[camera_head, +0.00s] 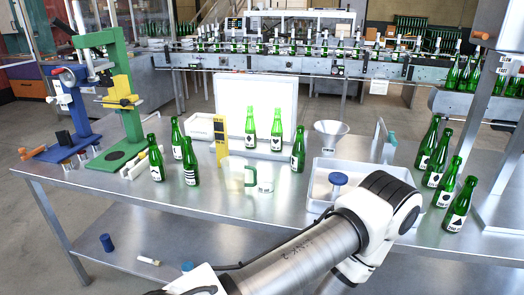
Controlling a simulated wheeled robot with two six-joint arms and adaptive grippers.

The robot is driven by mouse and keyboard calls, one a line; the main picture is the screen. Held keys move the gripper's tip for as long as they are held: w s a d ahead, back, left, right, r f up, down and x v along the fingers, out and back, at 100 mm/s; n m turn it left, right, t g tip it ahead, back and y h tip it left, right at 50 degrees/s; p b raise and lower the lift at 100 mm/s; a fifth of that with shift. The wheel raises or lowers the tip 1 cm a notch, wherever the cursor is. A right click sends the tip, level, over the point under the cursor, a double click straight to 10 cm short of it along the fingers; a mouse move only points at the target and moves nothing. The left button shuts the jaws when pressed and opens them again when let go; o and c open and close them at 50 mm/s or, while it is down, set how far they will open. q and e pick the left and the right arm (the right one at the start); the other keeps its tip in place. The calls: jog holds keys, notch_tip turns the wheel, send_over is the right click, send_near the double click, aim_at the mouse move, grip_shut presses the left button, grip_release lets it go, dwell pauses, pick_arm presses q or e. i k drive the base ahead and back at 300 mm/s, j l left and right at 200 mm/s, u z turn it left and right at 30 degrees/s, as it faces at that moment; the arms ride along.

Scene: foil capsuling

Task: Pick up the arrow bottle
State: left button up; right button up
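Several green bottles with black-and-white labels stand upright on the steel table, and the labels are too small for me to tell surely which one bears an arrow. Two stand at the back middle, a left one (250,128) and a right one (276,131) with a dark pointed mark. Another (297,151) stands just right of them. A left group includes a striped-label bottle (189,163), a front-left bottle (156,160) and a rear bottle (176,139). A row at the right ends in a front bottle (458,208). Neither gripper is in view.
My arm crosses the table's front right and partly covers a white tray (318,186) holding a blue-topped object (338,179). Green (129,120) and blue (76,112) presses stand left. The front left is clear.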

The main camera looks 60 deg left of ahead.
aim_at(298, 156)
jog(key=u, duration=1.65)
